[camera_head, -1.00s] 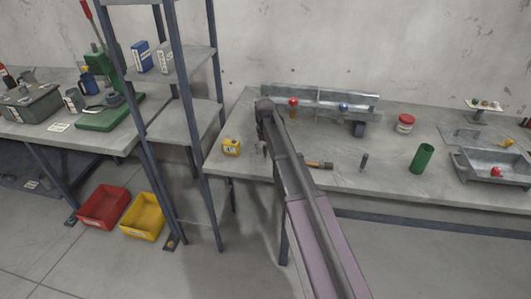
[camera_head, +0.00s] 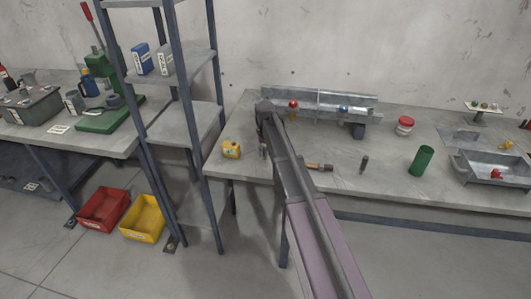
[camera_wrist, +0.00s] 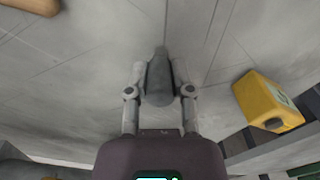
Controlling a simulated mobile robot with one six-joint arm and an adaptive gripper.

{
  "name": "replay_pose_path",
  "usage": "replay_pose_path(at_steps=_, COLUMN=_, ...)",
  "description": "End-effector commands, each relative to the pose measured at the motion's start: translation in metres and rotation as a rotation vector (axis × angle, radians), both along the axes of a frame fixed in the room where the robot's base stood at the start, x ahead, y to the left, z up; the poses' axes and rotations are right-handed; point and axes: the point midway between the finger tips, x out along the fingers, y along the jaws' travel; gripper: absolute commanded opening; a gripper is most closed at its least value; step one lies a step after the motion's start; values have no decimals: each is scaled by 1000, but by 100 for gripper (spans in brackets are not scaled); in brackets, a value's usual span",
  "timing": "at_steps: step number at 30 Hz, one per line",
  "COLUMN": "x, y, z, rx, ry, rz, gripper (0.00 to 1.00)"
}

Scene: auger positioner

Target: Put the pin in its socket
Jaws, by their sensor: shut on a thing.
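My gripper (camera_wrist: 160,70) is shut on a dark grey tapered piece in the wrist view, which looks like the pin (camera_wrist: 160,85). One finger is on each side of it. In the head view the gripper end is small and mostly hidden by my arm, over the left part of the workbench (camera_head: 400,185), right of a yellow can (camera_head: 231,149). The can also shows at the right of the wrist view (camera_wrist: 268,100). A small dark upright cylinder (camera_head: 364,164) stands apart on the bench. I cannot make out the socket in either view.
A metal trough (camera_head: 318,100) with a red ball (camera_head: 293,104) and a blue ball (camera_head: 343,109) lies along the wall. A wooden-handled tool (camera_head: 318,167), green cylinder (camera_head: 421,160), red-lidded jar (camera_head: 404,126) and grey tray (camera_head: 492,171) are on the bench. A shelf rack (camera_head: 180,125) stands left.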

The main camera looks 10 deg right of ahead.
Motion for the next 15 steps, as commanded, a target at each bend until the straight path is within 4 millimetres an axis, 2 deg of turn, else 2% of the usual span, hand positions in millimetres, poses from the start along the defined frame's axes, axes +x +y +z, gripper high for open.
replay_pose_path(at_steps=8, x=0, y=0, z=3, rx=0, ry=0, rz=0, gripper=0)
replay_pose_path(at_steps=15, x=0, y=0, z=16, rx=0, ry=0, rz=0, gripper=0)
